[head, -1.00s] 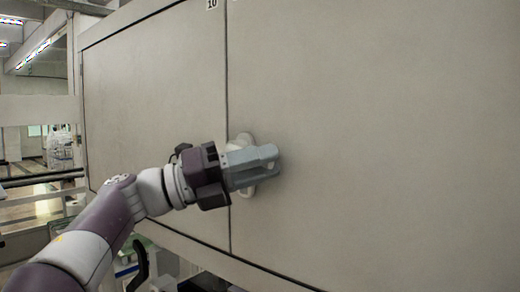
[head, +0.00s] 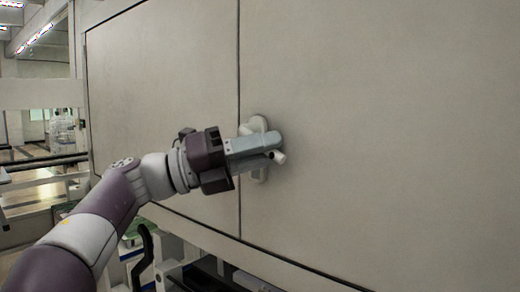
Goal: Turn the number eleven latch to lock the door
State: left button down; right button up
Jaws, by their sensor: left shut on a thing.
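The latch (head: 258,174) is a pale, whitish fitting with an upright base plate on the large beige right door panel (head: 390,130), just right of the vertical seam. My left gripper (head: 273,148) reaches in from the left and is shut on the latch's handle. A white rounded handle end (head: 280,157) sticks out beside the fingertips, tilted down to the right. The fingers and wrist hide the middle of the latch. No number label shows. My right gripper is not in view.
A left door panel (head: 160,90) adjoins across the seam. Below the panels' lower edge is an open space with dark and pale machine parts (head: 215,278). Rails (head: 45,162) and a hall lie at the far left. The right panel is otherwise bare.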

pick_arm(q)
jog(key=shift+f, duration=0.1)
jog(key=shift+w+a+f+m+g+y, duration=0.25)
jog(key=shift+f+m+y, duration=0.2)
jog(key=shift+m+y, duration=0.4)
jog(key=shift+w+a+f+m+g+y, duration=0.25)
jog(key=shift+f+m+y, duration=0.2)
jog(key=shift+m+y, duration=0.35)
jog(key=shift+w+a+f+m+g+y, duration=0.15)
jog(key=shift+a+f+m+y, duration=0.25)
jog(key=shift+m+y, duration=0.4)
jog(key=c, duration=1.4)
grip_release()
jog(key=shift+d, duration=0.45)
jog(key=shift+s+r, duration=0.1)
jog(key=shift+r, duration=0.05)
